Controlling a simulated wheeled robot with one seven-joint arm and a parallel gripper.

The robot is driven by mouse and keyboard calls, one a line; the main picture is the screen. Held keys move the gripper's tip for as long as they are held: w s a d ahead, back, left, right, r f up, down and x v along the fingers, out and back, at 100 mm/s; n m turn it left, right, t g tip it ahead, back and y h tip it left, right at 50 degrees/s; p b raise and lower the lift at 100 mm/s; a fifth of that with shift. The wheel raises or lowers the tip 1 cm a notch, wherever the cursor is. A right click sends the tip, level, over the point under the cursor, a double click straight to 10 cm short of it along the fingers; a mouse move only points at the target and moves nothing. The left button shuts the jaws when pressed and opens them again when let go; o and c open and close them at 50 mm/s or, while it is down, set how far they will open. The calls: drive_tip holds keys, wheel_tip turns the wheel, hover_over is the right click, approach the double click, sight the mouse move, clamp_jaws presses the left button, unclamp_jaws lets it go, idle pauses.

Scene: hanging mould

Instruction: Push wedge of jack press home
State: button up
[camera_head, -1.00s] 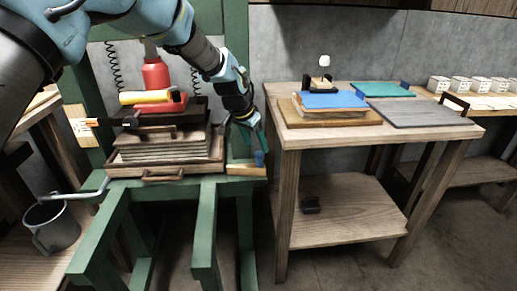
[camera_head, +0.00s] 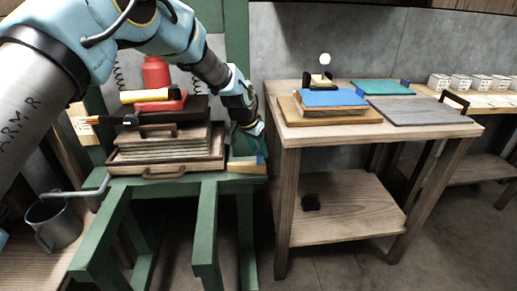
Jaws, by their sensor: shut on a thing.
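The jack press is a green frame (camera_head: 237,35) with a red jack (camera_head: 156,72) above a stack of boards (camera_head: 165,143). My gripper (camera_head: 253,131) is low at the right side of the press, just above this piece. It looks shut on the wedge, but the fingertips are small and partly hidden, so the contact is unclear. How far in the wedge sits cannot be told.
A wooden table (camera_head: 290,137) stands to the right with a blue board (camera_head: 333,98), a grey board (camera_head: 425,110) and a green board (camera_head: 383,87). A metal mug (camera_head: 57,225) is at the lower left. A handled tray (camera_head: 165,171) holds the stack.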

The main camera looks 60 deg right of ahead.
clamp_jaws()
drive_tip(key=shift+w, duration=0.1)
idle(0.8)
